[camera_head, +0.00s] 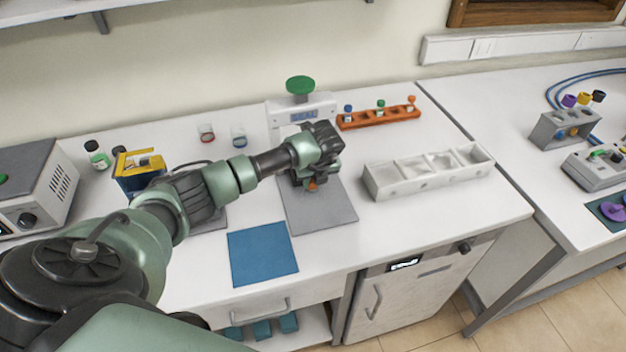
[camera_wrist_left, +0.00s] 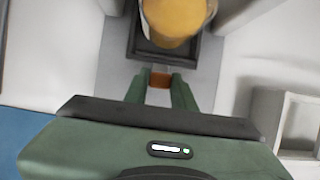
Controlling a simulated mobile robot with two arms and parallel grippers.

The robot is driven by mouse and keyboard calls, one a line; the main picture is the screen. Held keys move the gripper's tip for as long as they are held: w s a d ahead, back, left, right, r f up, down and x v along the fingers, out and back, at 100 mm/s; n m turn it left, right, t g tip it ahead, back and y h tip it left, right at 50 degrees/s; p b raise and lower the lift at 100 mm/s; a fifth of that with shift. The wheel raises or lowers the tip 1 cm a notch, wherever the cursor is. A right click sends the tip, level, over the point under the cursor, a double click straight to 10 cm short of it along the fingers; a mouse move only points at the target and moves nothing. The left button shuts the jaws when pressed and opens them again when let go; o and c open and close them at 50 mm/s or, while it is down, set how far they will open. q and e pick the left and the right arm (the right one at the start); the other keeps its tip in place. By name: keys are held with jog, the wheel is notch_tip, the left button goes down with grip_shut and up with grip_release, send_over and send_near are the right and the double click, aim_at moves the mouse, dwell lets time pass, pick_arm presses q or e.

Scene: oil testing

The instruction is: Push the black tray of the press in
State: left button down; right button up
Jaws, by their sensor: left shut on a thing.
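The white press (camera_head: 300,110) with a green knob on top stands at the back of the bench, partly hidden by my left arm. In the left wrist view its black tray (camera_wrist_left: 133,45) shows at the top, with an amber round thing (camera_wrist_left: 175,18) over it. An orange-brown tab (camera_wrist_left: 160,80) is at the tray's front edge. My left gripper (camera_head: 311,184) is in front of the press, over a grey mat. In the wrist view its green fingers (camera_wrist_left: 161,88) are shut on the tab. In the head view the tray is mostly hidden. My right gripper is not in view.
A white compartment box (camera_head: 425,182) stands right of the mat (camera_head: 325,215). An orange rack (camera_head: 375,118) with small capped vials is behind it. A blue mat (camera_head: 262,255) lies in front. Two jars (camera_head: 239,137) and a yellow-topped device (camera_head: 140,170) are to the left.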

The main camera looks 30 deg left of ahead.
pick_arm(q)
jog(key=shift+r, duration=0.1)
dwell(0.7)
jog(key=w+a+b, duration=0.2)
jog(key=b, duration=0.1)
jog(key=shift+a+f, duration=0.15)
jog(key=shift+f, duration=0.05)
jog(key=shift+w+a+b, duration=0.25)
jog(key=shift+b, duration=0.25)
jog(key=shift+a+r, duration=0.15)
jog(key=shift+r, duration=0.25)
jog(key=c, duration=1.5)
grip_release()
jog(key=o, duration=0.3)
jog(key=shift+w, duration=0.1)
jog(key=shift+o, duration=0.2)
jog(key=shift+f, duration=0.2)
